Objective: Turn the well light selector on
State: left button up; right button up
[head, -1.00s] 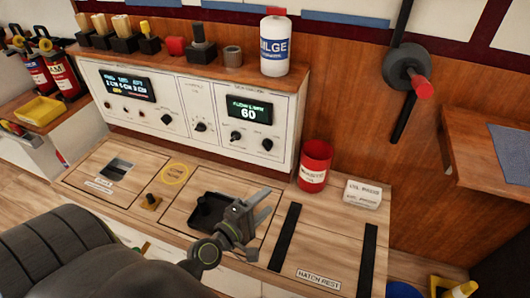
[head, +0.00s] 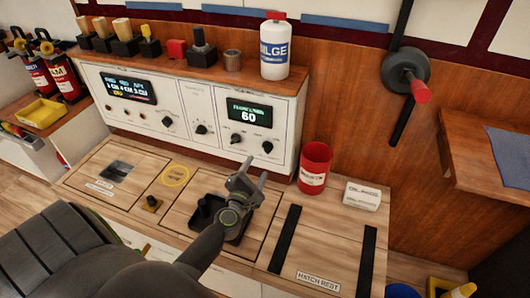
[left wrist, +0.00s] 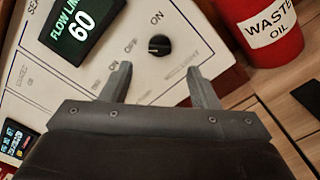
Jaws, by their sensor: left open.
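A white control panel (head: 222,100) stands at the back of the wooden counter. A small black knob (head: 267,147) sits low on its right section, beside the green "60" display (head: 249,112). In the left wrist view this knob (left wrist: 159,45) has ON and OFF lettering around it. Small lettering below it is too blurred to read, so I cannot confirm it is the well light selector. Its pointer direction is unclear. My left gripper (head: 252,171) is open and empty, in front of and below the knob, apart from it. Its two fingers (left wrist: 159,78) straddle the space below the knob.
Other knobs (head: 236,138) sit close by on the panel. A red waste oil can (head: 314,166) stands just right of the gripper. A black tray (head: 208,212) is set in the counter below my arm. A white bottle (head: 275,48) stands on the ledge above.

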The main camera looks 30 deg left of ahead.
aim_at(267, 152)
pick_arm(q)
jog(key=b+x, duration=0.1)
jog(key=x, duration=0.6)
jog(key=shift+w+f, duration=0.1)
jog(key=shift+w, duration=0.05)
jog(key=shift+w+a, duration=0.15)
jog(key=shift+w, duration=0.4)
pick_arm(e)
jog(key=shift+w+a+r, duration=0.1)
jog(key=shift+a+r, duration=0.1)
jog(key=shift+r, duration=0.6)
jog(key=shift+w+a+r, duration=0.1)
jog(key=shift+a+r, duration=0.05)
jog(key=shift+r, duration=0.6)
pick_arm(q)
jog(key=shift+c, duration=0.4)
jog(key=c, duration=0.9)
